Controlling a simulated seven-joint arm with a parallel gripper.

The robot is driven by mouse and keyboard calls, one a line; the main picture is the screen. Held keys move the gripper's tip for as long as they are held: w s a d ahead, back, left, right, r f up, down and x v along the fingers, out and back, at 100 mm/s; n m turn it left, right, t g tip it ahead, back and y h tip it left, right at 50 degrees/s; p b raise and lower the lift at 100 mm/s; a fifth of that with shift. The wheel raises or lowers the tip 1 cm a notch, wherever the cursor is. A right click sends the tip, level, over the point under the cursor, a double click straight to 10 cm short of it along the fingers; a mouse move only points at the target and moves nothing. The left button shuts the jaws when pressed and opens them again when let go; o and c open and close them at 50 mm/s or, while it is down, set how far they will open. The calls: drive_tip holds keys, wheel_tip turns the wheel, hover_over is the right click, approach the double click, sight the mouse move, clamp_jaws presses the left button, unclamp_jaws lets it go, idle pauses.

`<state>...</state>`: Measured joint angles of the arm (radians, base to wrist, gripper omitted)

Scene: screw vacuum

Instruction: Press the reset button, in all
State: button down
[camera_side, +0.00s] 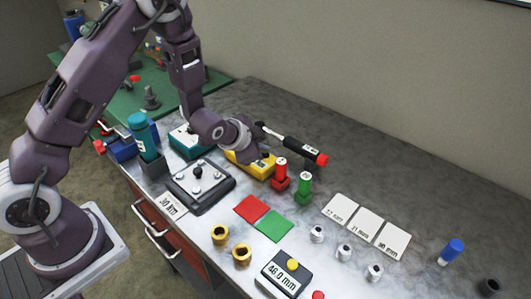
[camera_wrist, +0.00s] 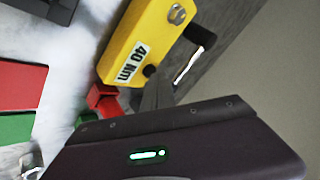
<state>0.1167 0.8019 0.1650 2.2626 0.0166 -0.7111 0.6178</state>
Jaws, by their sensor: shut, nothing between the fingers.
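A yellow box (camera_side: 259,170) stands on the bench below my gripper. In the wrist view the yellow box (camera_wrist: 135,45) carries a "40 Nm" label, a silver knob (camera_wrist: 177,14) and a small black round part (camera_wrist: 150,71). My gripper (camera_side: 265,155) is shut and empty, pointing down close over the box. In the wrist view the gripper's dark fingers (camera_wrist: 157,92) are beside the black part; I cannot tell whether they touch it. A dark grey box (camera_side: 286,273) marked "46.0 mm" has a yellow button (camera_side: 293,264) on top. No reset label is readable.
A black tool with a red end (camera_side: 321,159) lies behind the gripper. Red (camera_side: 281,173) and green (camera_side: 303,187) holders with bits stand to its right. A grey tray (camera_side: 201,185), colour mats, white cards and small metal parts lie around.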

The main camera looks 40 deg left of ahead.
drive_tip(key=shift+f, duration=0.1)
idle(0.4)
drive_tip(key=shift+r, duration=0.9)
drive_tip(key=shift+r, duration=2.4)
